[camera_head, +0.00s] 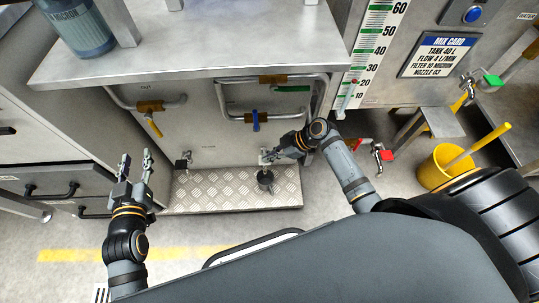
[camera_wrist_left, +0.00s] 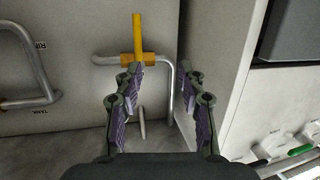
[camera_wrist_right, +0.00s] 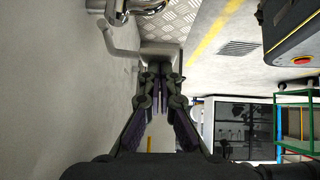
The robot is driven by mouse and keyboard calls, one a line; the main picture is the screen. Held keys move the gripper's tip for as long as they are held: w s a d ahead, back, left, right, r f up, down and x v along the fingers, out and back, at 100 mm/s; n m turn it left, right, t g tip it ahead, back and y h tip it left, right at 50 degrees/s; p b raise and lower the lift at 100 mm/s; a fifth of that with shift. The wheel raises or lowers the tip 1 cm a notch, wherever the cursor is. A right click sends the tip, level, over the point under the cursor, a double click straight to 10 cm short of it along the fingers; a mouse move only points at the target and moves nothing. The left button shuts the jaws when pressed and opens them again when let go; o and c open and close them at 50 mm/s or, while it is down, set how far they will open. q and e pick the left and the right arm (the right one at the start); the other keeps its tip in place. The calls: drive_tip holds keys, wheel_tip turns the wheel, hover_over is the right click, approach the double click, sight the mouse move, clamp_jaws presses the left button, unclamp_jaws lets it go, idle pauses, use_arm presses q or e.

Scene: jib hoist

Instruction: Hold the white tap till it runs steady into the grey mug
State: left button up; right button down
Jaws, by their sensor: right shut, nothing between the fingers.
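The white tap (camera_head: 264,154) sticks out low on the grey cabinet front in the head view, partly hidden by my right gripper. My right gripper (camera_head: 272,156) is shut and empty, its fingertips at the tap; whether they touch it I cannot tell. The grey mug (camera_head: 265,178), looking dark, stands on the checker-plate step below the tap. No water stream can be made out. My right gripper's closed fingers (camera_wrist_right: 160,85) show in the right wrist view, below chrome pipework (camera_wrist_right: 118,18). My left gripper (camera_head: 136,160) is open and empty, left of the cabinet front.
Another tap (camera_head: 183,161) with a black handle is left of the white one. Pipes with a yellow-handled valve (camera_head: 153,125) and a blue-handled valve (camera_head: 256,122) cross the cabinet. The step (camera_head: 215,190) is otherwise bare. A yellow bucket (camera_head: 436,172) stands on the right.

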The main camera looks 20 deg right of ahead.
drive_tip(key=shift+s+a+f+n+t+b, duration=0.2)
drive_tip(key=shift+s+f+n+t+b, duration=0.35)
drive_tip(key=shift+f+t, duration=0.4)
use_arm(q)
wheel_tip(320, 180, up, 21)
drive_tip(key=s+m+t+h+b, duration=0.1)
drive_tip(key=s+t, duration=0.1)
drive_tip(key=t, duration=0.7)
drive_tip(key=shift+f+t, duration=0.15)
drive_tip(key=shift+t, duration=0.25)
use_arm(e)
drive_tip(key=shift+s+f+t+h, duration=0.35)
drive_tip(key=shift+f+h, duration=0.05)
